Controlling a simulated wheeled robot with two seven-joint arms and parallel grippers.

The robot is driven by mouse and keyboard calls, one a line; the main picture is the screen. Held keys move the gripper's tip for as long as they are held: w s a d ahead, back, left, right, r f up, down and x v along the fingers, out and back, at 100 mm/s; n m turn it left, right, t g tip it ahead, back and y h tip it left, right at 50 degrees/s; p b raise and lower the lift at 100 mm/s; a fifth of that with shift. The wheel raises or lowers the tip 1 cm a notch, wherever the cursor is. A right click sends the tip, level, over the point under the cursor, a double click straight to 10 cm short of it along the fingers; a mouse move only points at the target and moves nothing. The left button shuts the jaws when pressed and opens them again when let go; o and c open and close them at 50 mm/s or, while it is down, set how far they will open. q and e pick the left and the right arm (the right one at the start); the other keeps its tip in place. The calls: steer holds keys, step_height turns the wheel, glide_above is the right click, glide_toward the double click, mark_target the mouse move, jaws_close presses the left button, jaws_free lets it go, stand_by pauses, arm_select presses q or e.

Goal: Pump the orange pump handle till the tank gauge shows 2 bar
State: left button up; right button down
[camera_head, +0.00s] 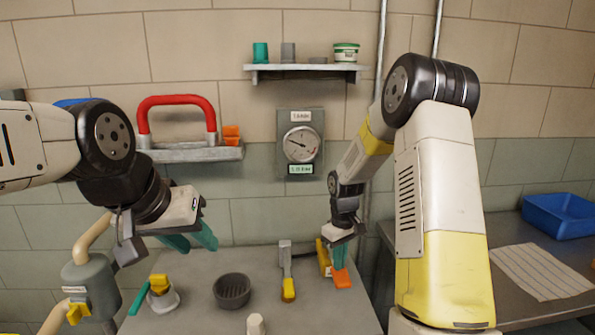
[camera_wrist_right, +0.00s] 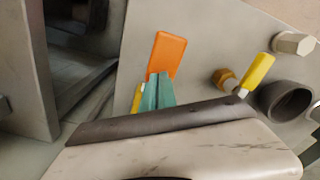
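The orange pump handle (camera_head: 342,279) is at the right front of the grey bench, and its flat paddle also shows in the right wrist view (camera_wrist_right: 167,54). My right gripper (camera_head: 340,257) reaches down onto it; its teal fingertips (camera_wrist_right: 157,92) are close together at the paddle's lower end and look shut on it. A yellow part (camera_head: 323,257) stands beside them. The tank gauge (camera_head: 300,145) hangs on the wall; its needle points to the upper left, and its small lettering is too blurred to read surely. My left gripper (camera_head: 190,240) is open and empty above the bench's left side.
A red handle (camera_head: 178,102) is on the wall at left. A shelf (camera_head: 305,70) is above. A blue tray (camera_head: 560,215) lies on the right table.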

step_height(320, 180, up, 8)
steer(key=shift+r, duration=0.25)
stand_by(0.5)
steer(key=shift+f, duration=0.15)
stand_by(0.9)
stand_by(2.5)
stand_by(1.0)
stand_by(2.5)
